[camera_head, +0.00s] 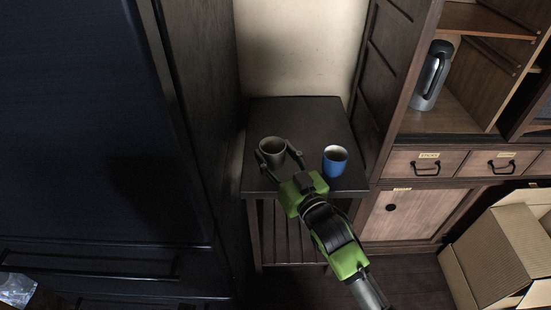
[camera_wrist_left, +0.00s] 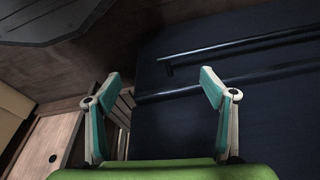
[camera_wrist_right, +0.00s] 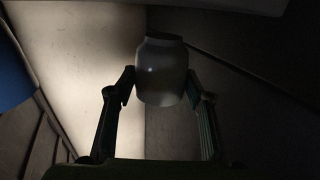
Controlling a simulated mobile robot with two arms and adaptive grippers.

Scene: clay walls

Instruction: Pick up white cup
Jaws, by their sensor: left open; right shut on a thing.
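The white cup (camera_head: 272,149) looks grey in the dim light, at the left part of the small dark table (camera_head: 300,112). My right gripper (camera_head: 279,160) is shut on it, with a finger on each side. In the right wrist view the cup (camera_wrist_right: 161,70) sits upright between the fingertips (camera_wrist_right: 160,88). I cannot tell whether its base touches the table. My left gripper (camera_wrist_left: 160,80) is open and empty in the left wrist view; it does not show in the head view.
A blue cup (camera_head: 335,163) stands on the table right of my right gripper. A dark cabinet (camera_head: 95,120) fills the left. A wooden shelf unit (camera_head: 440,120) with a grey bottle (camera_head: 431,76) and an open cardboard box (camera_head: 490,255) are at the right. The table's back is clear.

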